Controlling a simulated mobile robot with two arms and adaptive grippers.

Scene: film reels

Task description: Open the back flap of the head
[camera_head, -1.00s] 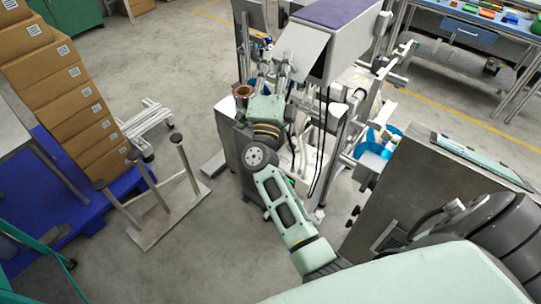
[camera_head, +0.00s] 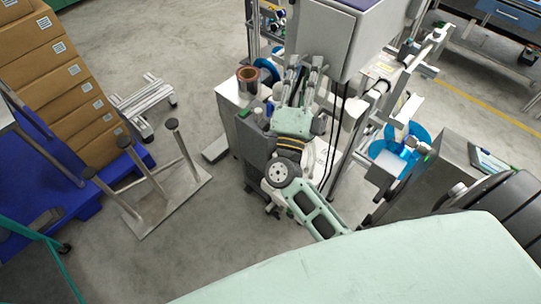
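The head (camera_head: 372,38) is a large grey box with a dark purple top at the upper middle, partly cut off by the picture's top edge. A plain light-grey panel (camera_head: 318,32), seemingly its flap, covers the side facing left. I cannot tell whether it stands ajar. My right gripper (camera_head: 303,72) is just below and in front of this panel's lower edge, fingers pointing up and away from me. The two fingers are apart with nothing visible between them. Whether a fingertip touches the panel is unclear. My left gripper is not in view.
Below the head stands a white machine cabinet (camera_head: 229,96) with a brown roll (camera_head: 248,80) on it. Black cables hang right of my gripper. A blue reel (camera_head: 417,134) is at right. A metal stand (camera_head: 160,208) is at left, near stacked boxes (camera_head: 70,75).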

